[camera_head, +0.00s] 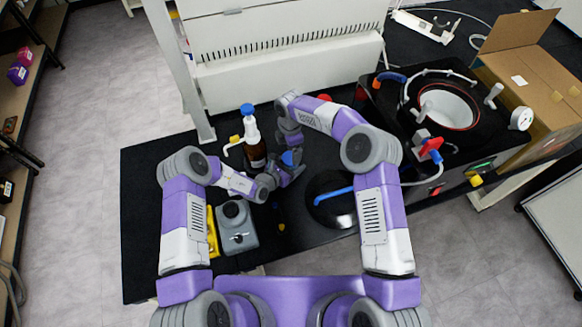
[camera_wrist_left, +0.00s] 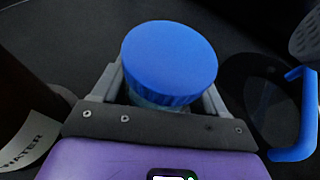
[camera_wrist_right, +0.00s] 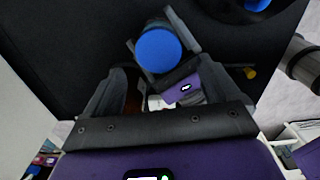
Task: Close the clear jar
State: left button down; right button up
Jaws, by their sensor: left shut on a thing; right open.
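The clear jar (camera_wrist_left: 150,97) shows as a thin strip below its blue cap (camera_wrist_left: 170,58) in the left wrist view. The cap sits on top of the jar; I cannot tell whether it is screwed tight. My left gripper (camera_wrist_left: 160,85) is shut around the jar, one finger on each side. In the head view the cap (camera_head: 291,158) is small, between my two arms. My right gripper (camera_wrist_right: 165,72) is open and empty, with the cap (camera_wrist_right: 158,50) beyond its fingers in the right wrist view. Most of the jar's body is hidden.
A brown bottle (camera_head: 255,155) with a blue top stands just left of the jar. A grey device (camera_head: 237,240) with a black knob stands nearer. A dark round lid (camera_head: 322,211) with a blue handle lies to the right. The freeze dryer (camera_head: 490,140) stands at far right.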

aim_at(290, 158)
jog(key=n, duration=0.1)
jog(key=r+n, duration=0.1)
jog(key=n, duration=0.1)
jog(key=shift+r, duration=0.1)
jog(key=n, duration=0.1)
jog(key=r+n, duration=0.1)
jog(key=n, duration=0.2)
jog(key=shift+w+r+n, duration=0.1)
jog(key=shift+r+n, duration=0.3)
jog(key=shift+f, duration=0.15)
jog(key=shift+f, duration=3.85)
jog(key=shift+c, duration=0.5)
jog(key=c, duration=1)
jog(key=m, duration=0.5)
jog(key=shift+m, duration=0.4)
jog(key=m, duration=0.4)
